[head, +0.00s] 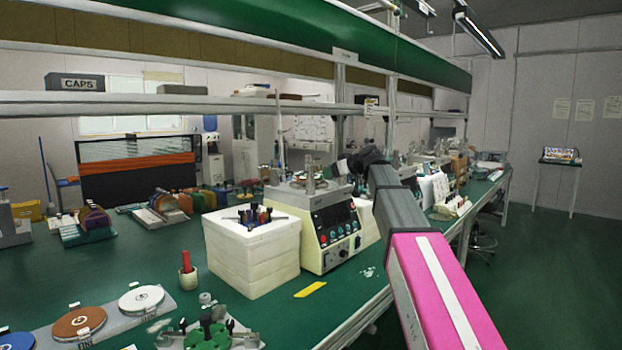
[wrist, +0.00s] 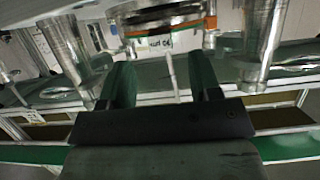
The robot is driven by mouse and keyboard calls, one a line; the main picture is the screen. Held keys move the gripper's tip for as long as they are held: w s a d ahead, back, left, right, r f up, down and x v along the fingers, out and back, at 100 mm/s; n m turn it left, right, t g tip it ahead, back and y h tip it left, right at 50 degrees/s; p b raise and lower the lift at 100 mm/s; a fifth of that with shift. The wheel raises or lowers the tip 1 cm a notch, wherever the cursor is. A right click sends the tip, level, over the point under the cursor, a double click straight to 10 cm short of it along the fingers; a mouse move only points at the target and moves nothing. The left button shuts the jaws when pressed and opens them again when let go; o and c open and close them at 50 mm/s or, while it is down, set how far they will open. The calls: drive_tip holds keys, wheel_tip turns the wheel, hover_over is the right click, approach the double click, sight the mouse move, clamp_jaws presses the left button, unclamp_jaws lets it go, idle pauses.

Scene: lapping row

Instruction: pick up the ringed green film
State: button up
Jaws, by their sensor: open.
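I cannot make out a ringed green film for certain in either view. Several round discs lie on grey plates at the lower left of the head view: a brown disc with a pale ring mark (head: 79,323), a white disc (head: 141,298) and part of a blue one (head: 17,341). My gripper (head: 347,166) is at the far end of my arm, above the cream polishing machine (head: 335,237). In the wrist view my gripper (wrist: 163,80) has its two dark fingers apart, with nothing held between them. Clear or shiny posts and a round, orange-edged part (wrist: 165,25) are close beyond the fingers.
A white foam block (head: 250,255) with small tools stands left of the machine. A green fixture (head: 208,335), a red-handled item in a cup (head: 187,268) and a yellow strip (head: 310,289) are in front. Shelves (head: 200,105) run above the bench.

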drive_tip(key=x, duration=0.4)
drive_tip(key=shift+a, duration=0.15)
drive_tip(key=c, duration=1)
drive_tip(key=shift+r, duration=0.15)
